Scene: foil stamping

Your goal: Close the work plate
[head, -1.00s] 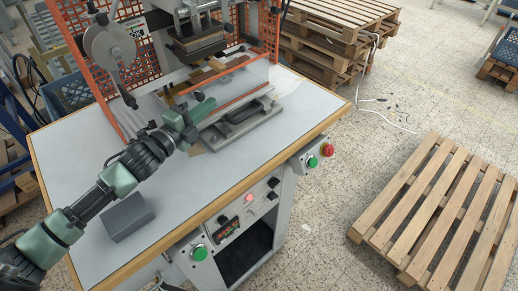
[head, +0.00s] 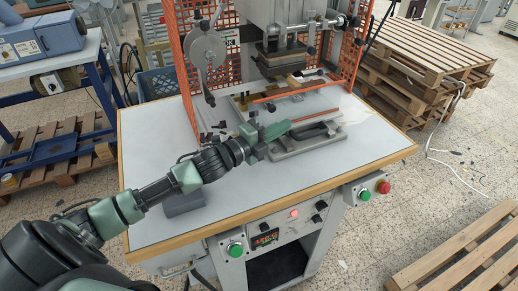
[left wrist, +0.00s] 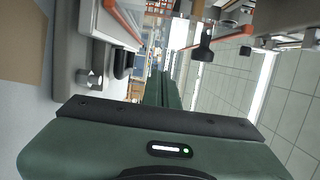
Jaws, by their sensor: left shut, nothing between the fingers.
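The stamping press has a head (head: 284,55) above a work area with brown pieces (head: 292,84). I take the grey flat plate with a dark handle-like recess (head: 312,133) in front of it as the work plate. It sits at the front of the press, with orange-edged clear guards above. My left gripper (head: 284,126) is shut and empty, at the left side of this plate; I cannot tell whether it touches. The left wrist view shows its green fingers (left wrist: 162,92) close together, with grey metal parts and orange-edged guards nearby. My right gripper is not in view.
A grey block (head: 184,204) lies on the white table (head: 235,195), partly behind my left arm. Orange mesh guards (head: 352,42) flank the press. A control panel (head: 275,232) with buttons is on the front. The front right tabletop is clear.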

